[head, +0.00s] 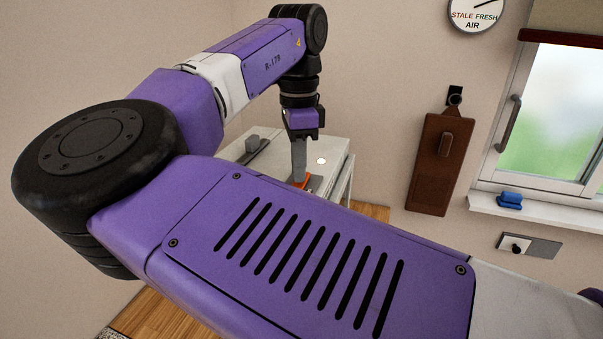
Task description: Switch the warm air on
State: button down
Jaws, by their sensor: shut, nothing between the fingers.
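My gripper (299,176) points straight down over a small white table (340,150), its grey fingers shut together. The fingertips are at an orange part (306,183) on the table; I cannot tell whether they touch it. My own purple arm hides the lower part of that part and the table's front. No control in view is readably marked as warm air. A grey wall plate with a black knob (516,248) is on the right wall, well away from my gripper.
A grey block-like part (252,142) and a white disc (321,161) are on the table. A brown panel (428,185) hangs on the wall beside a window (560,115). A blue object (510,199) sits on the sill.

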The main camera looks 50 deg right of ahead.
aim_at(299, 184)
jog(key=shift+r+p, duration=1.8)
jog(key=shift+r, duration=0.25)
jog(key=shift+r+p, duration=0.35)
jog(key=shift+r, duration=0.6)
